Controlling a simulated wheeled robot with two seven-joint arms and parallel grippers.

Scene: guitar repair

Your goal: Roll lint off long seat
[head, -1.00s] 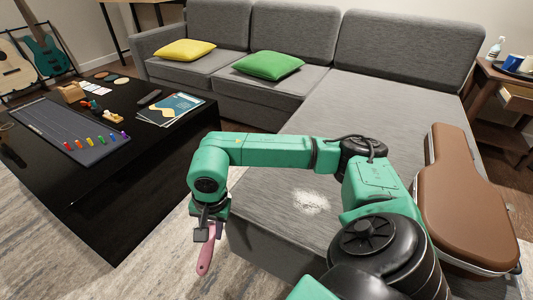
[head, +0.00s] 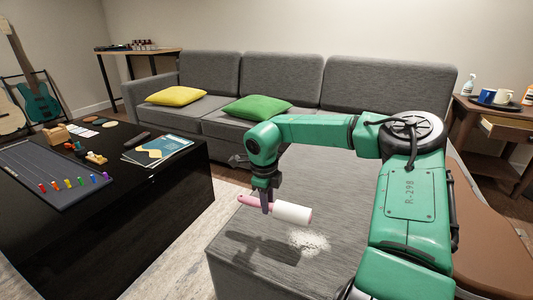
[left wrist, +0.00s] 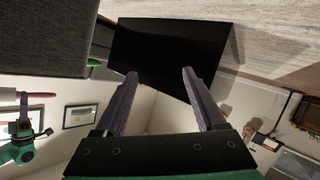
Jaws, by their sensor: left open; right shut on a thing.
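The grey sofa's long seat (head: 322,180) reaches toward me in the head view, with a patch of white lint (head: 310,241) near its front end. My right gripper (head: 268,203) is shut on the pink handle of a lint roller (head: 292,212). The white roller head points right and hangs above the seat, just behind the lint in the picture, with a shadow on the seat below. The roller's pink handle also shows at the left edge of the left wrist view (left wrist: 36,95). My left gripper (left wrist: 160,75) is open and empty in the left wrist view.
A brown guitar case (head: 490,230) lies along the right side of the long seat, partly behind my right arm. A black coffee table (head: 150,200) with several small items stands on the left. Yellow (head: 176,96) and green (head: 257,108) cushions lie on the far seats.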

